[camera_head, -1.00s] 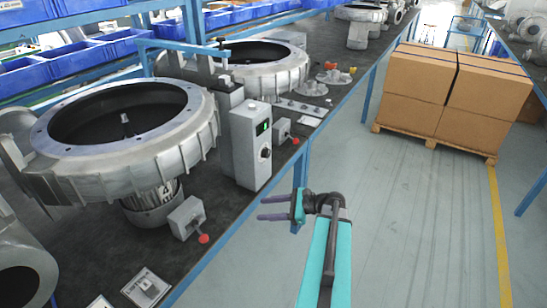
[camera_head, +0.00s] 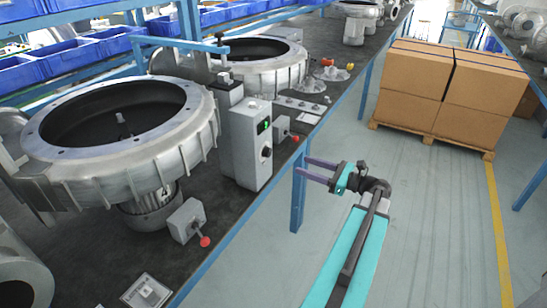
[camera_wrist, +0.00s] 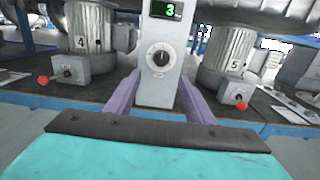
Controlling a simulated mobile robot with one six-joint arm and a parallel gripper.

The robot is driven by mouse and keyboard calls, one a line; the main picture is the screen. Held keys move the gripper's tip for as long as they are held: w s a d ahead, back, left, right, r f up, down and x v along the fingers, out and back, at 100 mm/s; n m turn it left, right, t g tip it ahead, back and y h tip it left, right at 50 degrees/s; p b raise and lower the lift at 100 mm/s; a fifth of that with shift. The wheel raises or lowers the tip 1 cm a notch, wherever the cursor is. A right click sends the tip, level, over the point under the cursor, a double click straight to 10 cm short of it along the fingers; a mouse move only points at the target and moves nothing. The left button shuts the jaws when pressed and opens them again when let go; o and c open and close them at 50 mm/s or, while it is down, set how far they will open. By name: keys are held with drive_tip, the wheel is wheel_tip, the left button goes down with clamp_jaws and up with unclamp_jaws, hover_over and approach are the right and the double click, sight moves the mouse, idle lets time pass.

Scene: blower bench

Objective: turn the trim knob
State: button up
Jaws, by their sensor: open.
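The trim knob (camera_wrist: 160,56) is a round black dial with a pale pointer mark on the front of a grey control box (camera_wrist: 150,88). A green display (camera_wrist: 163,9) above it reads 3. In the head view the knob (camera_head: 266,152) faces the aisle on the box (camera_head: 241,165). My gripper (camera_head: 305,169) is open and empty, to the right of the box and apart from it. In the wrist view my gripper's purple fingers (camera_wrist: 158,98) point at the box, one on each side and below the knob. The knob is not between the fingertips.
Large grey blower housings (camera_head: 115,125) stand on the dark bench. Small boxes with red knobs, one at left (camera_head: 188,222) and one at right (camera_head: 283,131), flank the control box. A blue bench post (camera_head: 298,190) is near my fingers. The aisle floor (camera_head: 420,230) is clear; cartons (camera_head: 445,90) stand behind.

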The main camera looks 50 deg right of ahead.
sight(269, 155)
drive_tip(key=shift+p+x, duration=1.5)
drive_tip(key=shift+x, duration=5.3)
drive_tip(key=shift+c, duration=0.3)
drive_tip(key=c, duration=1)
drive_tip(key=shift+o, duration=0.2)
drive_tip(key=shift+a+f, duration=0.1)
drive_tip(key=shift+a, duration=0.25)
drive_tip(key=shift+d, duration=0.2)
drive_tip(key=shift+c, duration=0.3)
drive_tip(key=shift+b, duration=0.3)
